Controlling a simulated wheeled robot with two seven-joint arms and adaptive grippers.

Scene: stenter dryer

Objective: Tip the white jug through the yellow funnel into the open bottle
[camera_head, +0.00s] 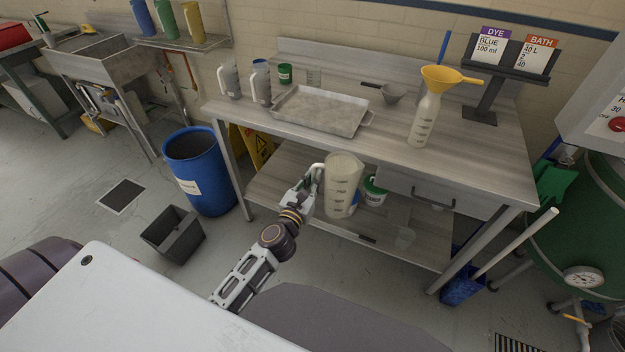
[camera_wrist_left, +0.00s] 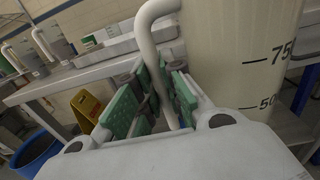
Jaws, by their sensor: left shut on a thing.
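My left gripper (camera_head: 308,189) is shut on the handle of the white jug (camera_head: 342,186). It holds the jug upright in front of the bench, in the air. In the left wrist view the green finger pads (camera_wrist_left: 155,100) close around the white handle, and the jug's marked wall (camera_wrist_left: 240,55) fills the right. The yellow funnel (camera_head: 443,77) sits in the mouth of the open bottle (camera_head: 424,118), which stands upright on the bench right of the jug. My right gripper is not in view.
The steel bench (camera_head: 390,148) holds a metal tray (camera_head: 321,109), grey jugs (camera_head: 230,82), a small grey funnel (camera_head: 392,93) and a sign stand (camera_head: 487,100) behind the bottle. A blue barrel (camera_head: 198,172) stands left. The bench top around the bottle's front is clear.

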